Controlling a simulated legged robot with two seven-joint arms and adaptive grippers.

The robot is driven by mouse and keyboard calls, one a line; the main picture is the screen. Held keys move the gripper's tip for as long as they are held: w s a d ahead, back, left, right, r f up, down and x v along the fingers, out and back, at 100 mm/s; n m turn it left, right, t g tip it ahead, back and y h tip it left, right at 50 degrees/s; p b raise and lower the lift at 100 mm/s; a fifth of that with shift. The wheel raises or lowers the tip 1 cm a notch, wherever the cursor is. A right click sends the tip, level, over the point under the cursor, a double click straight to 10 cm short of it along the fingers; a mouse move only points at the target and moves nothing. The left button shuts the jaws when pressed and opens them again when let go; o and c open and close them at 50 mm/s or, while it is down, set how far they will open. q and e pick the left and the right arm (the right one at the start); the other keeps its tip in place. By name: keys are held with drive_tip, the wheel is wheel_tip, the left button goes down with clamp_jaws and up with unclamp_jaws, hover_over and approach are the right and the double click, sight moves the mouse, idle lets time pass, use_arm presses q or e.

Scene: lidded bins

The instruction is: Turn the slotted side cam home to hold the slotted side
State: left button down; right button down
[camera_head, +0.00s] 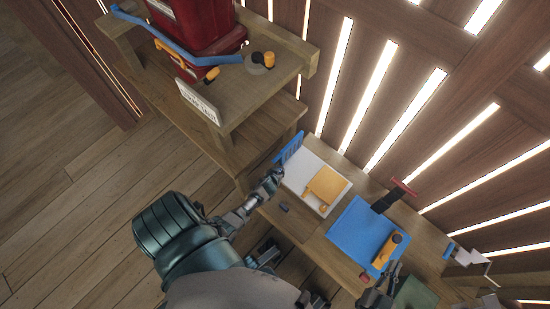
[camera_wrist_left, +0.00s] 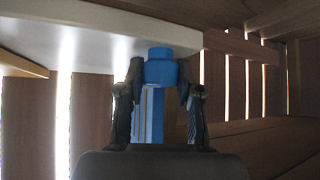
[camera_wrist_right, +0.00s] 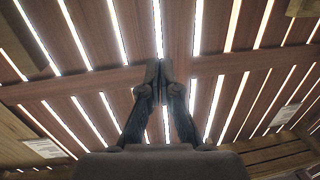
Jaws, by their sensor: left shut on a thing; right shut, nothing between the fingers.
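The slotted side (camera_head: 290,147) is a blue panel with slots at the left edge of a white surface on the bench. In the left wrist view, a blue round cam (camera_wrist_left: 161,68) sits between the fingers of my left gripper (camera_wrist_left: 160,82), with blue striped material (camera_wrist_left: 150,115) below it. My left gripper (camera_head: 274,178) is shut on the cam, close to the slotted side; the fingers partly hide what is behind. My right gripper (camera_wrist_right: 160,68) is shut and empty, with the slatted wall behind it in the right wrist view.
A yellow panel (camera_head: 325,187) lies on the white surface. A dark tool with a red bar (camera_head: 394,195) is behind. A shelf (camera_head: 250,95) with a red bin (camera_head: 195,25) stands upper left.

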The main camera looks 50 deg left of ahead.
use_arm(q)
drive_tip(key=shift+w+a+r+m+t+h+p, duration=0.15)
drive_tip(key=shift+m+t+h+p, duration=0.25)
drive_tip(key=shift+m+h+p, duration=0.45)
drive_tip(key=shift+m, duration=0.35)
use_arm(e)
drive_tip(key=shift+s+d+f+g+h, duration=0.25)
drive_tip(key=shift+s+f+g, duration=0.15)
drive_tip(key=shift+f+g, duration=0.4)
drive_tip(key=shift+s+d+f+g+h, duration=0.2)
drive_tip(key=shift+s+f+g, duration=0.3)
drive_tip(key=shift+f, duration=0.45)
drive_tip(key=shift+s+d+f+g+h, duration=0.15)
drive_tip(key=shift+s+d+f+g, duration=0.15)
drive_tip(key=shift+f+g, duration=0.55)
use_arm(q)
drive_tip(key=c, duration=0.8)
unclamp_jaws()
drive_tip(key=shift+o, duration=0.2)
use_arm(e)
drive_tip(key=shift+w+a, duration=0.1)
use_arm(q)
drive_tip(key=shift+s, duration=0.2)
